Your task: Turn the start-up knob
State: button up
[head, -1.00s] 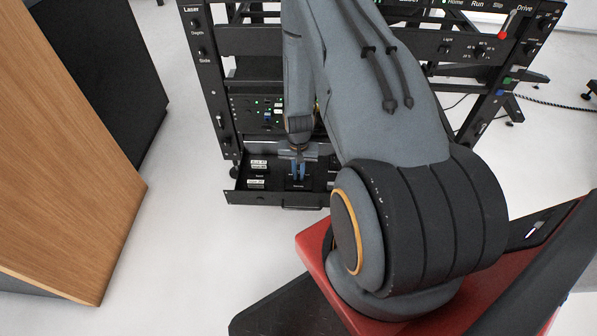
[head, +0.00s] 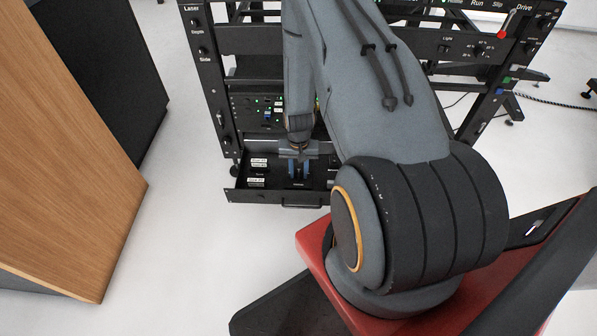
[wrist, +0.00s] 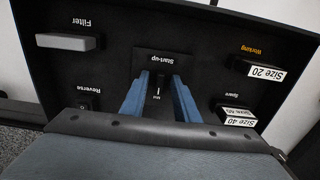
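The start-up knob (wrist: 158,82) is small and dark, in the middle of the black panel in the wrist view, with the "Start-up" label (wrist: 163,59) beside it, upside down in the picture. My gripper (wrist: 159,80) has two blue fingers, one on each side of the knob. They stand apart with a dark gap between them, and I cannot tell whether either touches the knob. In the head view my gripper (head: 299,168) points down into the pulled-out drawer (head: 245,196); the knob is too small to make out there.
A grey Filter piece (wrist: 67,42) is at the panel's left, with a Reverse control (wrist: 84,104) below it. White size labels (wrist: 264,70) are at the right. The rack (head: 215,90) stands behind the drawer; a wooden cabinet (head: 70,150) is at the left.

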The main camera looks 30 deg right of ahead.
aim_at(298, 174)
jog(key=shift+r+p, duration=0.9)
jog(key=shift+r, duration=3)
jog(key=s+a+r+n, duration=0.1)
jog(key=a+r+n, duration=0.2)
jog(key=a+r, duration=0.8)
jog(key=s+a+r+n, duration=0.15)
jog(key=a+r, duration=0.55)
jog(key=r, duration=0.8)
jog(key=s+a+r+n, duration=0.3)
jog(key=s+a+r, duration=0.3)
jog(key=s+r, duration=0.25)
jog(key=s+a+r+n, duration=0.3)
jog(key=s+a+r, duration=0.3)
jog(key=s, duration=0.4)
jog(key=s+d+r+m+p, duration=0.1)
jog(key=d+r+m+p, duration=0.2)
jog(key=d+r+p, duration=1)
notch_tip(298, 174, up, 3)
jog(key=p, duration=0.9)
jog(key=shift+s+m, duration=0.2)
jog(key=shift+m, duration=0.15)
